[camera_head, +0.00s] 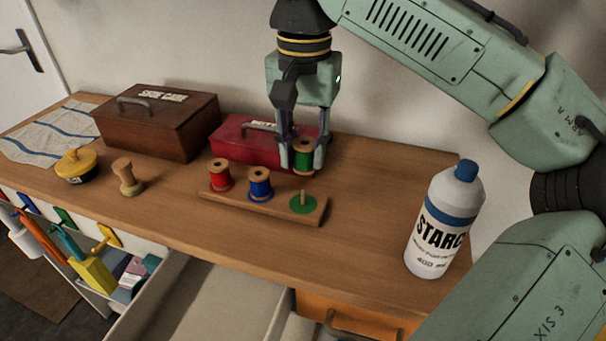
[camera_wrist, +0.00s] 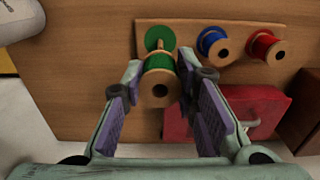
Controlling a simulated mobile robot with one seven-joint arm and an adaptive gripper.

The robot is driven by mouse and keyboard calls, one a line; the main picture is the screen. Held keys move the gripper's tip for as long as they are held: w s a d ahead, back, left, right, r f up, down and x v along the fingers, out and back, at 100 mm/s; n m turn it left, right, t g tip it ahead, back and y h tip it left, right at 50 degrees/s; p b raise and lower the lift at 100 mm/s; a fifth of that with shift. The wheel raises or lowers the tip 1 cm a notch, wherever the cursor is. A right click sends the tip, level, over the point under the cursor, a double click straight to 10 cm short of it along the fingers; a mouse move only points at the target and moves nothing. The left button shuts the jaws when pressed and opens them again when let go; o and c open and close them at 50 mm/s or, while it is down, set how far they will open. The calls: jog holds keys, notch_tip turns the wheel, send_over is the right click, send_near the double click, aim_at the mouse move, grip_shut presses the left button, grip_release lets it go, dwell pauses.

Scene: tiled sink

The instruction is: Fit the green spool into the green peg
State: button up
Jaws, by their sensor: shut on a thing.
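My gripper (camera_head: 303,163) is shut on the green spool (camera_head: 304,148), with a finger on each side of it. The spool is upright and held above the table, behind the peg board as seen from the head. In the wrist view the green spool (camera_wrist: 158,77) sits between the fingertips (camera_wrist: 157,82). The green peg (camera_head: 303,200) is a bare wooden peg on a green disc at the right end of the board. In the wrist view the green peg (camera_wrist: 160,38) stands just beyond the spool, which partly overlaps it. The spool is apart from the peg in the head view.
The wooden board (camera_head: 240,205) also holds a red spool (camera_head: 220,175) and a blue spool (camera_head: 260,184). A red box (camera_head: 240,143) stands close behind. A starch bottle (camera_head: 443,220) stands at right. A brown box (camera_head: 160,120), yellow-lidded pot (camera_head: 76,166) and wooden spool (camera_head: 127,177) are left.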

aim_at(303, 187)
notch_tip(303, 187, down, 7)
jog(key=shift+s, duration=0.15)
jog(key=o, duration=0.9)
jog(key=shift+r, duration=0.1)
notch_tip(303, 187, up, 12)
jog(key=shift+f, duration=0.1)
dwell(0.5)
